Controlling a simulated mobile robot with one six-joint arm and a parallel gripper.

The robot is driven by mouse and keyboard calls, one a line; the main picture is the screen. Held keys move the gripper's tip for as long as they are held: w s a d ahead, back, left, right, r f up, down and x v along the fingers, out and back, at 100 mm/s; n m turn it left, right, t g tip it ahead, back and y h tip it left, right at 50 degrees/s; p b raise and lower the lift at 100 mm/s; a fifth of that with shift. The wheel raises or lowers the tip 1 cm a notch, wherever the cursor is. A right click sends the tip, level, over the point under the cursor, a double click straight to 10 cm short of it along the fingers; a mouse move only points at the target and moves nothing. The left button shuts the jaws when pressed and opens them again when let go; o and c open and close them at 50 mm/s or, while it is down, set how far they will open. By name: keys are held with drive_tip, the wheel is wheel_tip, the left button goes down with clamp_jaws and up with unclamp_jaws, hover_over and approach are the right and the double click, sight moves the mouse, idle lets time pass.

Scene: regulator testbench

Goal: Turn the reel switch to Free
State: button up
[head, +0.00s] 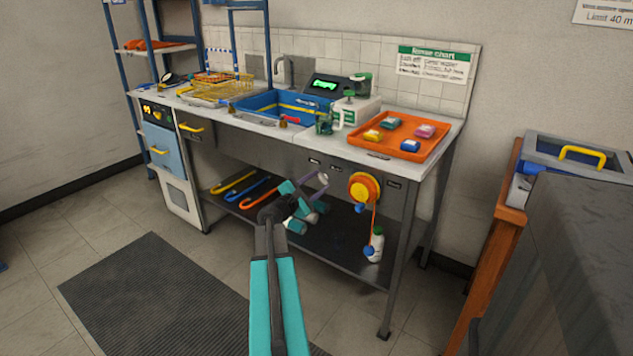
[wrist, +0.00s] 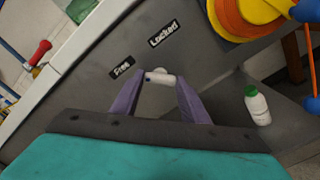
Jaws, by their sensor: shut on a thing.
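The reel switch, a small white lever (wrist: 160,78), sits on the grey front panel of the bench, just below two black labels. The label reading Free (wrist: 122,68) is on the left and the label reading Locked (wrist: 163,34) is up and to the right. My gripper's purple fingers (wrist: 161,83) are shut on the lever from both sides. I cannot tell which label the lever points to. In the head view my gripper (head: 323,180) is at the panel under the worktop, left of the yellow and orange reel (head: 364,188); the switch is too small to make out there.
An orange cord with blue balls (head: 369,250) hangs from the reel, near a white bottle (head: 376,246) on the lower shelf. Colored hooked tools (head: 232,182) lie on that shelf. An orange tray (head: 436,152) stands on the worktop. The floor mat (head: 150,290) is clear.

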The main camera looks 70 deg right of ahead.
drive_tip(key=shift+w+d+r, duration=0.15)
drive_tip(key=o, duration=1)
drive_tip(key=shift+o, duration=0.3)
drive_tip(key=shift+a, duration=0.2)
drive_tip(key=v, duration=1.3)
drive_tip(key=shift+a+p, duration=0.25)
drive_tip(key=shift+p, duration=0.1)
drive_tip(key=shift+w, duration=0.1)
